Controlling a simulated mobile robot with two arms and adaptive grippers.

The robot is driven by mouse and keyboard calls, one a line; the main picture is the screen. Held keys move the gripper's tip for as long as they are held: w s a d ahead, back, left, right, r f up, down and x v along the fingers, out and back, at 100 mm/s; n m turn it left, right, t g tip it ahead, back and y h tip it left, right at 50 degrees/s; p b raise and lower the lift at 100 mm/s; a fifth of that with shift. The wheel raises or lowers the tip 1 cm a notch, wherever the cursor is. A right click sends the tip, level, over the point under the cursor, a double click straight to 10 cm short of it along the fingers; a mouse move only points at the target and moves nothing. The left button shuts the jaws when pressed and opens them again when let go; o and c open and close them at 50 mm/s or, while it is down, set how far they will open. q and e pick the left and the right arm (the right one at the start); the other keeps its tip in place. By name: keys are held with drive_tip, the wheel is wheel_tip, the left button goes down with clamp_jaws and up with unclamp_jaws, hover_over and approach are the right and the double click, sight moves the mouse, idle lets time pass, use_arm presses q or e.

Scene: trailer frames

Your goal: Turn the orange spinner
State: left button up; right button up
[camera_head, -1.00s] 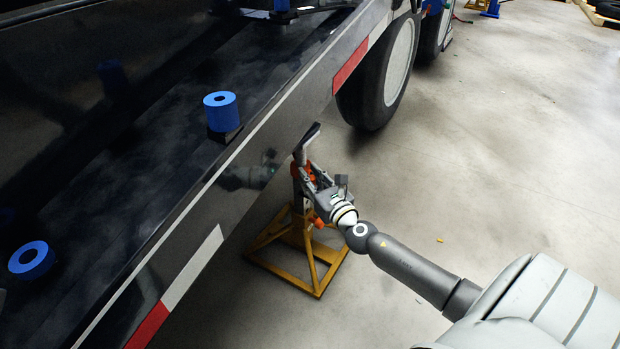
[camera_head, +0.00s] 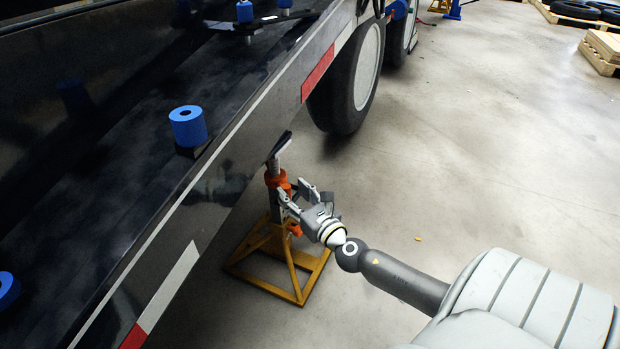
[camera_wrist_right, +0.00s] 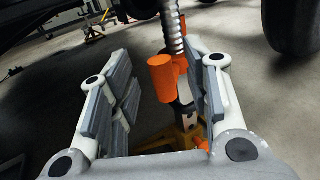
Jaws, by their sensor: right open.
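The orange spinner (camera_head: 277,181) sits near the top of a yellow stand (camera_head: 297,292) beside the trailer. In the right wrist view the spinner (camera_wrist_right: 165,78) shows as an orange cylinder by a threaded metal post (camera_wrist_right: 172,28). My right gripper (camera_head: 294,192) is open, just to the right of the spinner in the head view. In the wrist view its two fingers (camera_wrist_right: 163,95) stand wide apart, with the spinner showing between them, nearer the right finger. I cannot tell whether a finger touches it. My left gripper is out of view.
The dark trailer side (camera_head: 230,165) runs diagonally above the stand, with blue cylinders (camera_head: 188,126) on its deck. A large wheel (camera_head: 347,85) stands behind the stand. The concrete floor to the right is clear, with pallets (camera_head: 603,52) far off at top right.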

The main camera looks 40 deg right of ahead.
drive_tip(key=s, duration=0.7)
drive_tip(key=shift+s+a, duration=0.4)
drive_tip(key=shift+a, duration=0.05)
